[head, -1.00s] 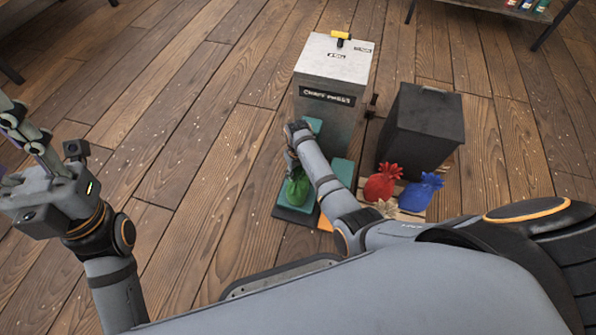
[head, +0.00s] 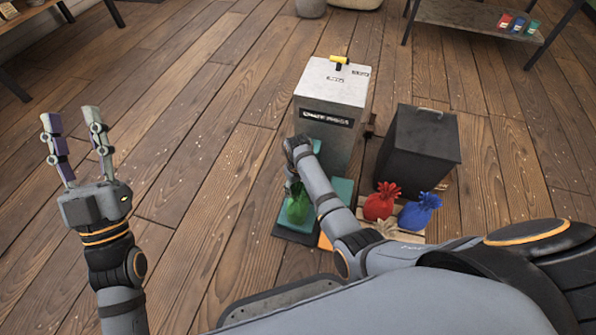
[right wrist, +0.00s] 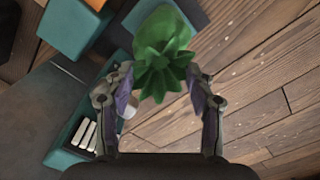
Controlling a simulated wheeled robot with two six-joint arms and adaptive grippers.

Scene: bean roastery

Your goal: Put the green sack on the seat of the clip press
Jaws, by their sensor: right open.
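The green sack (head: 298,208) stands on a low dark and teal base in front of a grey press box (head: 330,85) with a yellow handle on top; the label is too blurred to read surely. The teal base (head: 341,190) shows beside the sack. In the right wrist view, the sack (right wrist: 162,45) has its gathered top toward my open right gripper (right wrist: 158,84). Its fingers are on either side of that top, with no clear grip. In the head view my right arm partly hides the gripper and sack. My left gripper (head: 72,116) is open, empty and raised at the left.
A shelf (head: 470,22) is at the back right. Floor left of the press is clear.

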